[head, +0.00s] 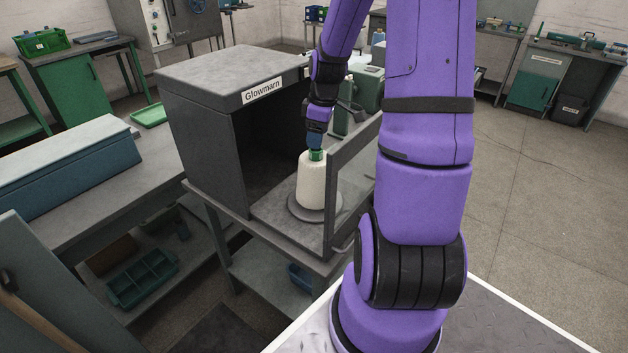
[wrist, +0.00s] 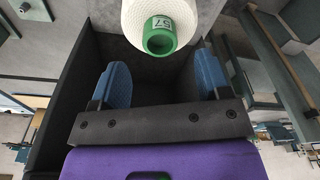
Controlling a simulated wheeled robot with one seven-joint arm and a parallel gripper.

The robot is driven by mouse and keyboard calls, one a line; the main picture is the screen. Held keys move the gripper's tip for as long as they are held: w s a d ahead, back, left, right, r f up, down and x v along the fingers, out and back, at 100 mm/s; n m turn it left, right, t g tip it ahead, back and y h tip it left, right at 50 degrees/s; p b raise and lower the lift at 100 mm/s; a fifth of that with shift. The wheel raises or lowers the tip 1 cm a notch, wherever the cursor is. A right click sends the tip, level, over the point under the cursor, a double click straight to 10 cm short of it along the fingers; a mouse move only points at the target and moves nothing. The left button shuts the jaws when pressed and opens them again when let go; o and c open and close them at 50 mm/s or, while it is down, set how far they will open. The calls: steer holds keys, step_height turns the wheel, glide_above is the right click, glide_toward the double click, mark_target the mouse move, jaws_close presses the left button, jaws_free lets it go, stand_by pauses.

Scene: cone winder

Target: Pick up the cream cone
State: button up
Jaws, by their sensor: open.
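The cream cone (head: 312,186) stands upright on a round grey base inside the dark open-fronted cabinet labelled Glowmarn (head: 215,140). A green tube end shows at its top. In the wrist view the cone (wrist: 183,14) is at the top middle, with its green end (wrist: 160,36) facing the camera. My gripper (wrist: 160,82) is open, with a blue pad on each side. The cone's green end lies beyond the fingertips, roughly between them, and the jaws look empty. In the head view my gripper (head: 318,142) is just above the cone's top; its fingers are partly hidden and contact cannot be told.
A clear door panel (head: 350,180) stands open at the cabinet's right, close to the cone and arm. A green machine (head: 362,90) is behind. A bench with a blue-grey box (head: 70,165) is at left. Open floor (head: 560,200) lies to the right.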

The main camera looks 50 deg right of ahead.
mark_target(316, 176)
steer(key=f, duration=0.5)
steer(key=shift+w, duration=0.2)
steer(key=c, duration=1.1)
